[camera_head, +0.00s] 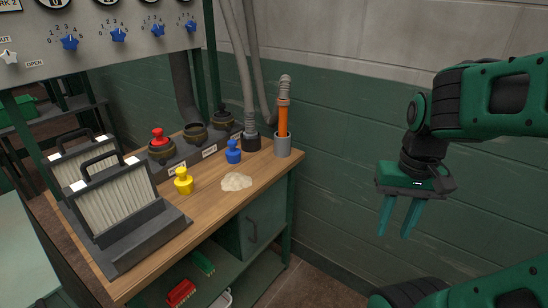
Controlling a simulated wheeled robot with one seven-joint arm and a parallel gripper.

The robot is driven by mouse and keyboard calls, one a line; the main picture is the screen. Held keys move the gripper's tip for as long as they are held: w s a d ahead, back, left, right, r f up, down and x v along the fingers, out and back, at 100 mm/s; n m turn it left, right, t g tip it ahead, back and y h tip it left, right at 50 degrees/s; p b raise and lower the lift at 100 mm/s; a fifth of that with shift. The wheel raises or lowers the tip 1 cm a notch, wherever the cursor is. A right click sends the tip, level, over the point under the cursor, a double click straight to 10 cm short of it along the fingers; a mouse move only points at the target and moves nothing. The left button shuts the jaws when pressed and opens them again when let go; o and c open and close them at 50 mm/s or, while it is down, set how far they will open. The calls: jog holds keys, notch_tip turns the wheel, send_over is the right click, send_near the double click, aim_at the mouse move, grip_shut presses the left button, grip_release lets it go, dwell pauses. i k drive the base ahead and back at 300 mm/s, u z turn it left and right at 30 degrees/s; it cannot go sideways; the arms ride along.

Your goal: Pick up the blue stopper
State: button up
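The blue stopper (233,152) stands upright on the wooden bench (211,208), toward its back right, in front of a row of dark sockets. My gripper (397,222) hangs in the air to the right of the bench, fingers pointing down. Its two teal fingers are apart with nothing between them. It is well clear of the blue stopper.
A yellow stopper (183,181) and a pale powder heap (237,182) lie near the blue stopper. A red stopper (158,137) sits in a socket behind. An orange-handled tool stands in a grey holder (282,146) to the right. Two framed filters (116,201) fill the bench's left.

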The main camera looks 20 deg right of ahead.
aim_at(233, 155)
jog(key=z, duration=0.6)
jog(key=k, duration=0.8)
jog(key=z, duration=0.15)
jog(key=i, duration=1.45)
jog(key=u, duration=0.65)
jog(key=i, duration=0.7)
